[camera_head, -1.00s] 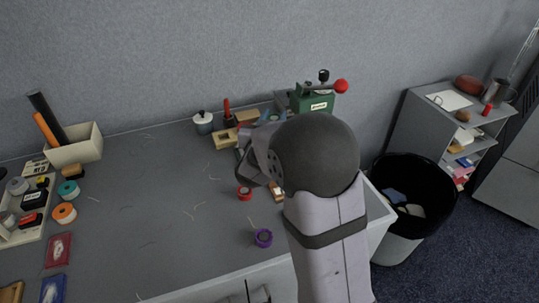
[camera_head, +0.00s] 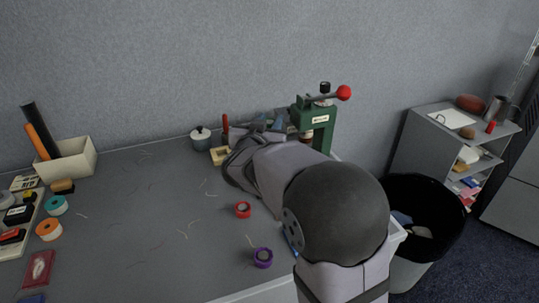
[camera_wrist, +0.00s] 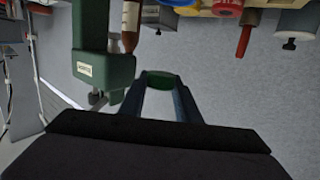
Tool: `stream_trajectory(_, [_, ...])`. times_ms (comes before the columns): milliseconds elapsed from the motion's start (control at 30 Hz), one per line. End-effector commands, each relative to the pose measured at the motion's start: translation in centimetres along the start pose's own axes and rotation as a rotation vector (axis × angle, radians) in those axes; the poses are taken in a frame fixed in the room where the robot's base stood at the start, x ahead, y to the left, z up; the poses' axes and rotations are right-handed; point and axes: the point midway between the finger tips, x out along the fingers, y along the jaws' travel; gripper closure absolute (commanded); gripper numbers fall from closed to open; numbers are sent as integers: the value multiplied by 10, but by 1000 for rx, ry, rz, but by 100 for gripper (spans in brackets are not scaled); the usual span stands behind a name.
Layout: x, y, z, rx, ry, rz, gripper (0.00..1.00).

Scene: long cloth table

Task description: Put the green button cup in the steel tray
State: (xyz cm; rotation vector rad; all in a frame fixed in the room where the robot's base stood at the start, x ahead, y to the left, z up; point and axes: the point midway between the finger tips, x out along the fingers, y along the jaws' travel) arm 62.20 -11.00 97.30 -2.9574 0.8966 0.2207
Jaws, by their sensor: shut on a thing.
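The green button cup (camera_wrist: 163,78) is a small dark green round piece between the fingertips of my gripper (camera_wrist: 163,86) in the wrist view. My gripper is shut on it and holds it beside the green press, apart from it in the picture. I cannot pick out the steel tray in either view.
The green press (camera_head: 322,128) with a red-knobbed lever stands at the table's back right and also shows in the wrist view (camera_wrist: 103,68). A lidded pot (camera_head: 201,139), red roll (camera_head: 243,210) and purple roll (camera_head: 263,258) are nearby. The table's middle is mostly clear.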

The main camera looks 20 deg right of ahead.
Motion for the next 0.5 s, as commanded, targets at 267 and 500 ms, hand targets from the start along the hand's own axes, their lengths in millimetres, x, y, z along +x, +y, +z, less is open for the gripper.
stream_trajectory(267, [6,0,39,-3,-2,1,100])
stream_trajectory(500, [7,0,47,-1,0,0,100])
